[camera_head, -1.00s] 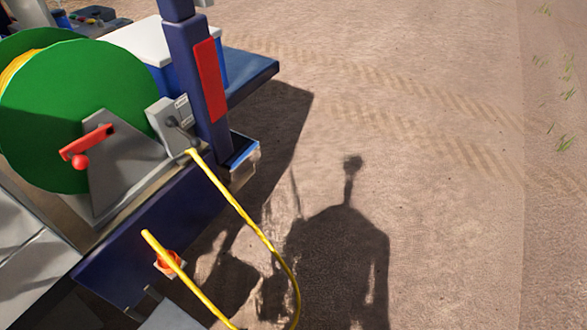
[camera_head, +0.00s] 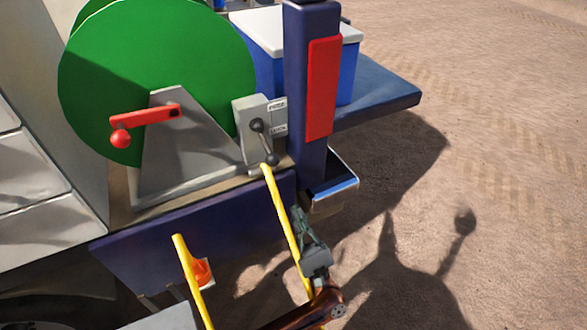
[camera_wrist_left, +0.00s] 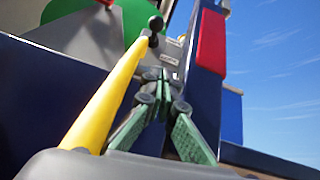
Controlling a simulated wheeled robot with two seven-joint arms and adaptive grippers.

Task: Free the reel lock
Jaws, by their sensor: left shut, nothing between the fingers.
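The reel lock is a grey box (camera_head: 247,139) with a black-knobbed lever (camera_head: 264,143) and two small label plates, beside the green reel (camera_head: 160,80). I cannot read the labels. In the left wrist view, the gripper (camera_wrist_left: 164,78) points up towards the lock, whose black knob (camera_wrist_left: 155,23) shows above the fingers. My right gripper is out of view.
A red crank (camera_head: 145,116) is on the reel's stand. A dark blue post (camera_head: 296,90) with a red panel rises right of the lock. A white-lidded blue box (camera_head: 347,70) sits behind it. An orange fitting (camera_head: 202,272) is low on the vehicle's side. Open ground lies right.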

